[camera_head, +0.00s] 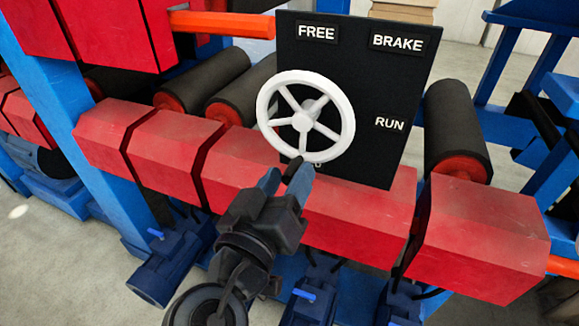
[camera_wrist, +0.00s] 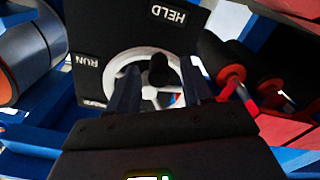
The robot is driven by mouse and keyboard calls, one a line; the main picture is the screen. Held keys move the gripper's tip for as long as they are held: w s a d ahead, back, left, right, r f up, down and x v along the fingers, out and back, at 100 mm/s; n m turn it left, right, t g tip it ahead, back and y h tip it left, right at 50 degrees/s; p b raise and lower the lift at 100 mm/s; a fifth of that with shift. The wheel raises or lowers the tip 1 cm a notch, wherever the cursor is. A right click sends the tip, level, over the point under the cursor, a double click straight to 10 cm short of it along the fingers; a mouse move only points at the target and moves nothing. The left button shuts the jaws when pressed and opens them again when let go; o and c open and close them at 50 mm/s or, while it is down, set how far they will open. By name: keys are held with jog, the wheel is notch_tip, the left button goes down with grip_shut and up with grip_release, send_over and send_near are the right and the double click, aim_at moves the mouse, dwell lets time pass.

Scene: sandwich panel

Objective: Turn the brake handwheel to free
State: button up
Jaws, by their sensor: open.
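The white spoked handwheel (camera_head: 345,120) is mounted on a black panel (camera_head: 358,75) in the head view. A dark knob (camera_head: 293,166) shows at the wheel's lower rim. My gripper (camera_head: 286,182) is just below the wheel, its fingers open and pointing up at the lower rim. In the wrist view the knob (camera_wrist: 158,70) appears between the two spread fingers of my gripper (camera_wrist: 158,82), with the white wheel (camera_wrist: 116,62) behind. I cannot tell whether a finger touches the knob. The panel reads FREE at upper left, BRAKE at upper right and RUN at right.
A HELD label (camera_wrist: 168,14) shows in the wrist view; my gripper mostly hides it in the head view. Red housings (camera_head: 175,150) run below the panel, with dark rollers (camera_head: 455,125) beside it. A blue post (camera_head: 75,110) stands at left. An orange bar (camera_head: 222,24) lies left of the panel.

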jog(key=shift+x, duration=0.9)
jog(key=shift+d, duration=0.1)
jog(key=shift+c, duration=0.2)
grip_shut()
